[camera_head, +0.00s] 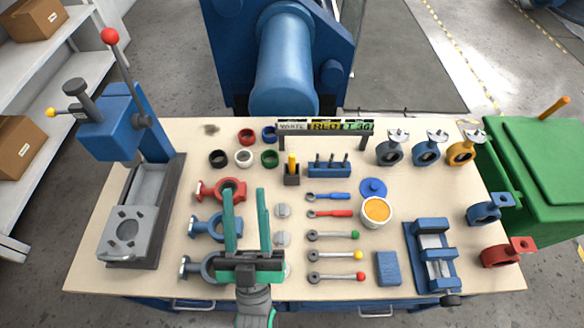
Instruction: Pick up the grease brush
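What looks like the grease brush (292,162) stands upright in a small dark holder (291,180) near the middle of the table. Its yellow handle points up, and its lower end is hidden in the holder. My gripper (246,192) has green fingers spread wide apart with nothing seen between them. It is over the front middle of the table, nearer the front edge than the brush and a little to its left.
A white tub of orange grease (376,209) with a blue lid (372,188) behind it stands to the right. A blue tool block (329,169) is close right of the holder. Red and blue valve bodies (208,228) lie left of my gripper. A sign rack (324,127) stands behind.

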